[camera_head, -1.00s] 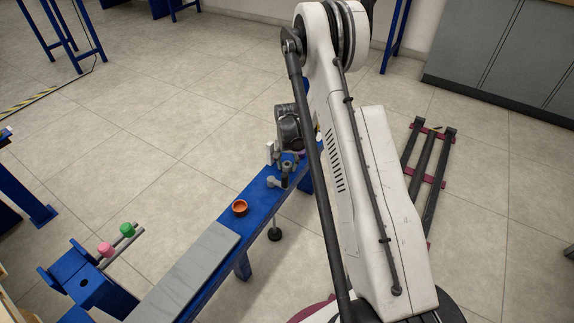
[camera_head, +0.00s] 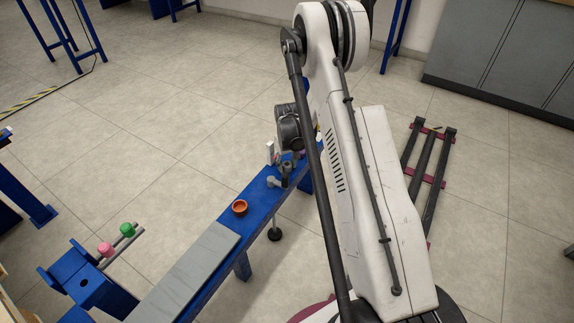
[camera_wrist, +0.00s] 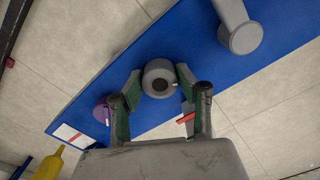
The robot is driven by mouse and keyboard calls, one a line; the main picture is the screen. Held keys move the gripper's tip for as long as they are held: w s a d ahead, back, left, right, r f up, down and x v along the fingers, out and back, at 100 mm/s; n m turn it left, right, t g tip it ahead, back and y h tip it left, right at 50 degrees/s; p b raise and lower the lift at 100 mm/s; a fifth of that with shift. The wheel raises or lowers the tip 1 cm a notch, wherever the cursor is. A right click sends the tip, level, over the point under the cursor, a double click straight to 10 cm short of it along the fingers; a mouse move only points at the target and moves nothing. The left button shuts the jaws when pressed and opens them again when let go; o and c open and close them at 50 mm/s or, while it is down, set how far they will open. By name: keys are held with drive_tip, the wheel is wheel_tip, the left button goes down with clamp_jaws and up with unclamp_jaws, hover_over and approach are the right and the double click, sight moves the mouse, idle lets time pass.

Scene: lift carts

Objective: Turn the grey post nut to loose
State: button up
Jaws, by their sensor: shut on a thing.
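The grey post nut (camera_wrist: 159,78) is a round grey piece with a dark hole in its top, seen from above over the blue bench (camera_wrist: 180,50). My gripper (camera_wrist: 159,74) has its two green-padded fingers on either side of the nut, shut on it. In the head view my gripper (camera_head: 288,152) is at the far end of the blue bench (camera_head: 262,196), partly behind my arm. The nut cannot be made out clearly there. Its loose or tight marking cannot be read.
A grey post with a round end (camera_wrist: 240,36) stands close by. A purple knob (camera_wrist: 102,111) and a white card with red marks (camera_wrist: 70,135) lie at the other side. An orange bowl (camera_head: 239,208) and a grey plate (camera_head: 190,272) are on the bench.

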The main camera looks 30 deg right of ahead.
sight(287, 164)
idle(0.5)
drive_tip(key=o, duration=0.8)
drive_tip(key=shift+o, duration=0.2)
wheel_tip(287, 164, up, 12)
idle(0.3)
